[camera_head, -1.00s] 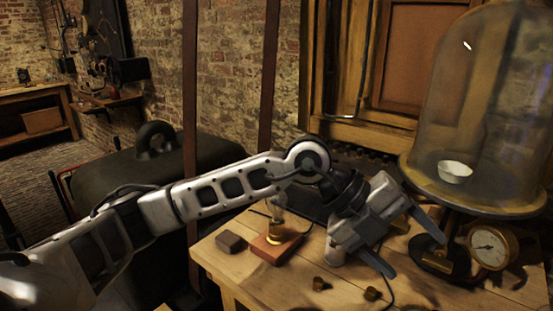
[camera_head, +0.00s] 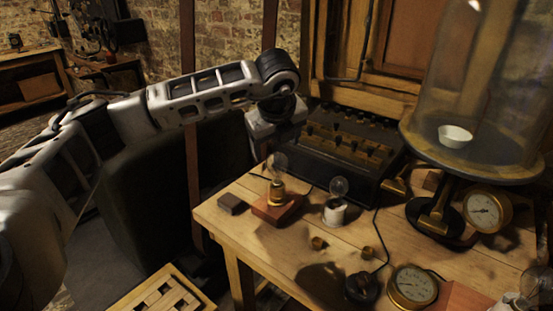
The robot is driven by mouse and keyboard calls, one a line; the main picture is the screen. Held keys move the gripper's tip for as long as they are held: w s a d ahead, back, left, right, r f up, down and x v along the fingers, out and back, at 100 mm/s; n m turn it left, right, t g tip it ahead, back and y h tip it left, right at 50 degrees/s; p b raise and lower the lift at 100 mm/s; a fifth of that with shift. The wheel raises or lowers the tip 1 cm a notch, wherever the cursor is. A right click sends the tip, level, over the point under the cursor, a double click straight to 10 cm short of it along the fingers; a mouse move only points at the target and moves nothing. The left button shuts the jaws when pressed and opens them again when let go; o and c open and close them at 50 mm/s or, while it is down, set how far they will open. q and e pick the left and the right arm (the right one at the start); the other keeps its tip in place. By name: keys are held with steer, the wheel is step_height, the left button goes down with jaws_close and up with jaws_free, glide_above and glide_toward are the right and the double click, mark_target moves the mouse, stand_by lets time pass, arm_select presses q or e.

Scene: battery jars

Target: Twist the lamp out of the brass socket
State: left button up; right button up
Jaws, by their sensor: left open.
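A clear glass lamp (camera_head: 277,168) stands upright in a brass socket (camera_head: 277,193) on a reddish wooden block (camera_head: 278,211), near the table's left back. A second clear bulb (camera_head: 339,188) stands in a white socket (camera_head: 334,212) just to its right. My left gripper (camera_head: 270,148) hangs from the wrist just above and behind the lamp in the picture. It is open and holds nothing that I can see. Its fingertips are hard to make out, and I cannot tell whether they touch the glass. My right gripper is not in view.
A black box with brass fittings (camera_head: 345,150) stands behind the bulbs. A glass bell jar (camera_head: 480,80) on a dark stand and a gauge (camera_head: 487,211) are at right. A small dark block (camera_head: 232,204) and brass pieces (camera_head: 318,243) lie on the wooden table (camera_head: 240,235).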

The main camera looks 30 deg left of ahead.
mark_target(276, 164)
arm_select(q)
steer(key=p+x, duration=0.1)
steer(key=x, duration=0.6)
steer(key=shift+w+f, duration=0.1)
steer(key=shift+f, duration=0.05)
steer(key=shift+w+a+f, duration=0.15)
steer(key=shift+w+f, duration=0.1)
steer(key=shift+f, duration=0.35)
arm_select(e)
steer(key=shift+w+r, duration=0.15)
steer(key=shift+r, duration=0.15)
arm_select(q)
steer(key=c, duration=1.2)
steer(key=shift+f+n+b, duration=0.1)
steer(key=shift+n+b, duration=0.2)
steer(key=shift+n, duration=0.1)
steer(key=shift+n+g+y+b, duration=0.3)
steer(key=shift+n+y+b, duration=0.2)
steer(key=shift+n, duration=0.5)
steer(key=shift+n+g+b, duration=0.3)
steer(key=shift+n+g, duration=0.1)
steer(key=shift+n, duration=0.7)
steer(key=shift+s+n+g+y, duration=0.15)
steer(key=shift+n+g+y, duration=0.2)
steer(key=shift+n, duration=0.35)
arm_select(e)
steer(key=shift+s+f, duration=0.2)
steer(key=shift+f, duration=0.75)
